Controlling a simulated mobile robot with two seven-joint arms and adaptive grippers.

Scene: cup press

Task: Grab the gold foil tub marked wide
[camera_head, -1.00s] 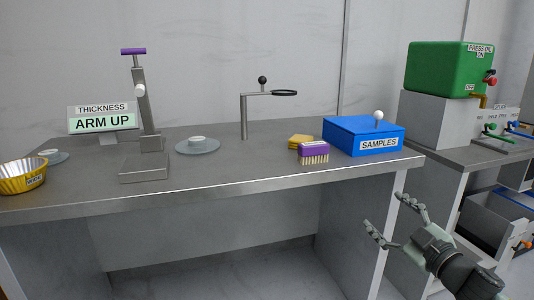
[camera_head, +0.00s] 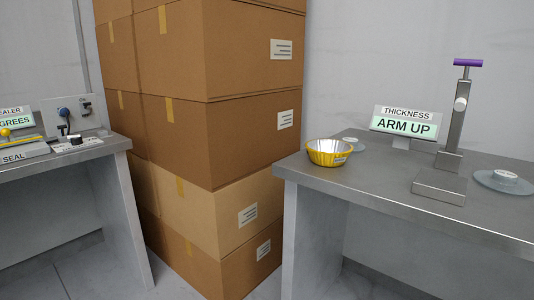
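The gold foil tub (camera_head: 329,153) stands upright on the near left corner of the grey table (camera_head: 385,188) at right. It is a fluted yellow-gold cup with a silvery inside, and it looks empty. A small label shows on its front right side, too small to read now. Neither of my grippers is in view, and nothing touches the tub.
A thickness gauge with an "ARM UP" sign (camera_head: 406,124) and a grey stand with a purple handle (camera_head: 467,63) are right of the tub. Stacked cardboard boxes (camera_head: 215,145) fill the space left of the table. A sealer bench (camera_head: 70,155) stands far left.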

